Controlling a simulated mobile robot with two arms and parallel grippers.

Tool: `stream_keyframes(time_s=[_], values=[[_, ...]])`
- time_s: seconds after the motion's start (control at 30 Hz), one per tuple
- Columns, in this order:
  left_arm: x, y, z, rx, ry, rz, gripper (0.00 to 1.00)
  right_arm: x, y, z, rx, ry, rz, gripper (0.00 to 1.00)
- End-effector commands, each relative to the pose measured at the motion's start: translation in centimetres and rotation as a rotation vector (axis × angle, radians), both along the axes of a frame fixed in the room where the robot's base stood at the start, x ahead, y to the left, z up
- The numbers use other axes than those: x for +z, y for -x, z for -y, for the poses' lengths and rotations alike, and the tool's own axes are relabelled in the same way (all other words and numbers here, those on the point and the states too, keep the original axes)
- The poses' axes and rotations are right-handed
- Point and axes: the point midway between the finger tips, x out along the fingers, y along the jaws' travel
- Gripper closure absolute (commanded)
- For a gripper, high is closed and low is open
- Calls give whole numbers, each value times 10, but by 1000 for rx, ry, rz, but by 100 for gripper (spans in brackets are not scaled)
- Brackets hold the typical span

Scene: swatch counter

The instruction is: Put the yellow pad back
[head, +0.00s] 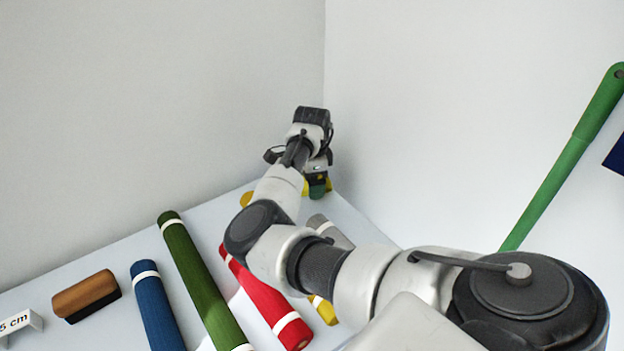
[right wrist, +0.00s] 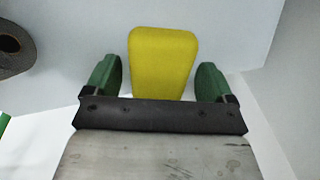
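The yellow pad (right wrist: 163,62) lies in the right wrist view between the two green fingertips of my right gripper (right wrist: 160,82). A gap shows on each side of it, so the gripper looks open and not touching it. In the head view my right gripper (head: 318,188) is at the far corner of the counter, with bits of yellow beside its fingers; the pad is mostly hidden there. How far the fingers are above the counter is hard to tell. My left gripper is not in view.
Rolls lie on the counter (head: 215,218): blue (head: 157,305), green (head: 198,280), red (head: 268,302), yellow (head: 325,311) and grey (head: 331,229); my arm hides parts of some. A wooden-backed brush (head: 86,294) lies left. A green pole (head: 560,165) leans right. Walls close off the corner.

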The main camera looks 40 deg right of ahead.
Motion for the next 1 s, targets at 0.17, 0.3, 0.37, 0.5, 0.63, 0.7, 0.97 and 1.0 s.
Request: stream_keyframes(time_s=[0.17, 0.3, 0.37, 0.5, 0.63, 0.7, 0.97, 1.0], values=[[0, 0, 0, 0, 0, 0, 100, 0, 0, 0, 0, 0, 0, 11], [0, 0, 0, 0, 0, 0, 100, 2, 0, 0, 0, 0, 1, 11], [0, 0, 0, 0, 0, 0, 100, 6, 0, 0, 0, 2, 1, 11], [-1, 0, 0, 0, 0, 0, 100, 26, -1, 1, -1, 4, 3, 11], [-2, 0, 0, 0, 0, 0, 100, 54, -1, 1, -1, 4, 5, 11], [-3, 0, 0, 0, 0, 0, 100, 70, -1, 1, 0, 3, 4, 11], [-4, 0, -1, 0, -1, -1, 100, 112, -1, 0, 0, 2, 2, 11], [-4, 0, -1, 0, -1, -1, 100, 115, -1, 0, 0, 2, 1, 11]])
